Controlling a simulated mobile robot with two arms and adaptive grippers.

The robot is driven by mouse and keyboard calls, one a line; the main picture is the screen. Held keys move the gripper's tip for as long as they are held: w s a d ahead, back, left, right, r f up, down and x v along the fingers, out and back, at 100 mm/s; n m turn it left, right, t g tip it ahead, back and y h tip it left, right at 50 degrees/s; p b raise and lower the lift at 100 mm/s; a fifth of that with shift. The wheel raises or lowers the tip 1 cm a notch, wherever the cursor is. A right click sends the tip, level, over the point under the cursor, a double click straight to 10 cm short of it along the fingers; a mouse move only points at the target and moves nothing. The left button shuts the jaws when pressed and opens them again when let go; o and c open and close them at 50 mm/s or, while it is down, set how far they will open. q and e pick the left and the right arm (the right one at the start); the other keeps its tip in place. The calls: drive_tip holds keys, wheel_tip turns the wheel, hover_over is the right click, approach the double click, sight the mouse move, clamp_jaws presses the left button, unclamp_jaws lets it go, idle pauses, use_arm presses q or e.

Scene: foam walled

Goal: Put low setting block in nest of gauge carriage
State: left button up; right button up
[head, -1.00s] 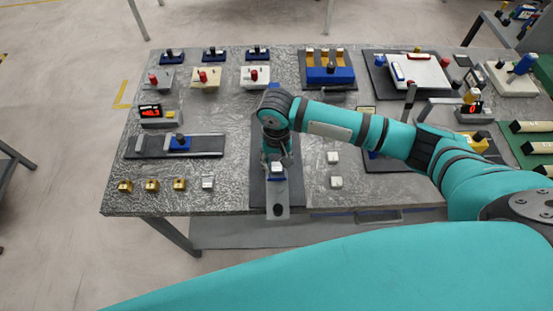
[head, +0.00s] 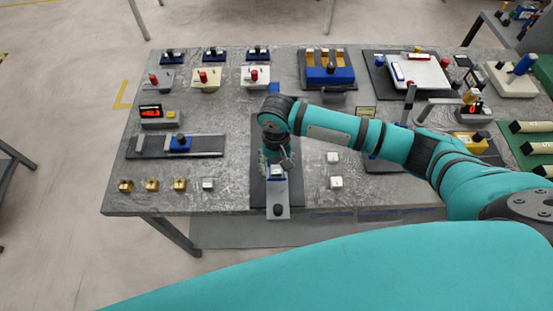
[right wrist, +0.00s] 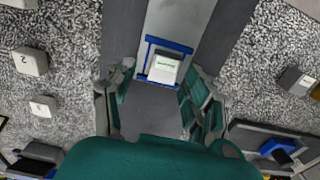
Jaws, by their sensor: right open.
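A pale setting block (right wrist: 163,67) with small green lettering on top sits in the blue-rimmed nest (right wrist: 150,44) of the gauge carriage. In the head view the block (head: 276,171) shows just below my right gripper (head: 276,162). In the right wrist view my right gripper (right wrist: 158,85) is open, with one finger to each side of the block's near side and gaps between. The lettering is too small to read. Whether the block is fully seated I cannot tell. My left gripper is not in view.
Pale blocks marked 2 (right wrist: 30,61) and 3 (right wrist: 43,106) stand left of the carriage track in the wrist view. Another block (right wrist: 297,80) stands right. A rail with a blue slider (head: 180,143) and a red-digit display (head: 151,112) lie to the left in the head view.

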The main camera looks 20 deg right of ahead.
sight(276, 166)
wheel_tip(276, 166, up, 13)
drive_tip(key=b, duration=0.2)
drive_tip(key=shift+r, duration=0.15)
